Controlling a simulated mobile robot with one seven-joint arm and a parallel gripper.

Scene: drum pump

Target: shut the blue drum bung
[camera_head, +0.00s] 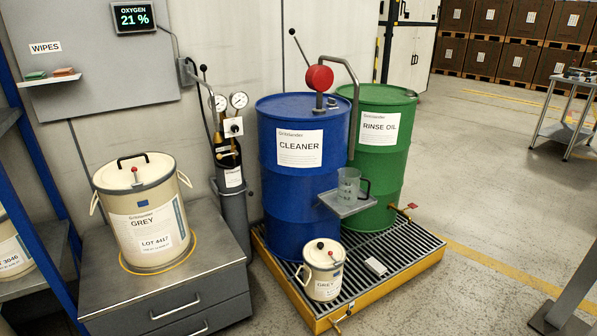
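The blue drum (285,205), labelled CLEANER, stands upright on the yellow-edged grated pallet. A hand pump with a red round head (319,78) and a black-knobbed lever stands on its lid. The pump's grey spout pipe (354,110) bends over and down the right side of the drum. A clear jug (349,186) with a dark handle stands on a small grey shelf (345,205) at the drum's front right. The bung is too small to make out on the lid, and I cannot tell whether it is open or shut. My gripper is not in view.
A green RINSE OIL drum (385,165) stands behind right. A small cream GREY can (323,275) sits on the grating (395,255). A larger GREY canister (150,220) stands on a grey cabinet at left. A gas cylinder (232,200) with gauges stands between. The floor at right is mostly clear.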

